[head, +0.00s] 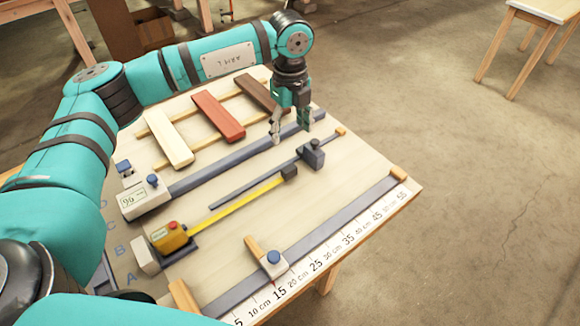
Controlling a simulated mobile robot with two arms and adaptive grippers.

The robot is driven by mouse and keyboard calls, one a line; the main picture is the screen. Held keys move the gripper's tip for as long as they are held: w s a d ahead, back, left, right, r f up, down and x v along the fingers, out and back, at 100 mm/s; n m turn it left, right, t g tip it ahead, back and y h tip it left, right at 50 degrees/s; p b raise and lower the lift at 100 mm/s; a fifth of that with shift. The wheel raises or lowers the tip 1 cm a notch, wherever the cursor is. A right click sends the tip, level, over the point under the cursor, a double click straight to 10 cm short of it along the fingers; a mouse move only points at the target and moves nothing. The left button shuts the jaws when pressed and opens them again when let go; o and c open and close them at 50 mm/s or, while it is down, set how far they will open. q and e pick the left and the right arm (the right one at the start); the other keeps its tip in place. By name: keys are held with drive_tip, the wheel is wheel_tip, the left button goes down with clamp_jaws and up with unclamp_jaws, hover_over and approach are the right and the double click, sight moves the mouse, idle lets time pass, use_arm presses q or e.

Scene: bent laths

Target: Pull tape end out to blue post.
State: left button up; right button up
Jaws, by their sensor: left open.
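The yellow tape measure case (168,238) with a red button sits at the left end of a dark holder on the table. Its yellow tape (238,204) is drawn out to the right and ends at a dark end block (289,172). A blue-grey block with a small upright knob (312,154) stands just beyond the tape end, on a thin dark rail; it looks like the blue post, but I cannot be sure. A small gap shows between it and the tape end. My left gripper (290,131) is open and empty, pointing down behind the tape end. My right gripper is out of view.
Cream, red and brown laths (218,115) lie across wooden strips at the back. A long gauge with a display (146,197) lies behind the tape. A ruler with a blue-knobbed slider (273,260) runs along the front. The table's right corner is mostly clear.

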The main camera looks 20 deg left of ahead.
sight(290, 169)
use_arm(q)
wheel_tip(290, 169, down, 15)
drive_tip(key=p, duration=0.2)
drive_tip(key=shift+p, duration=0.3)
drive_tip(key=shift+c, duration=0.4)
drive_tip(key=shift+r, duration=0.1)
clamp_jaws()
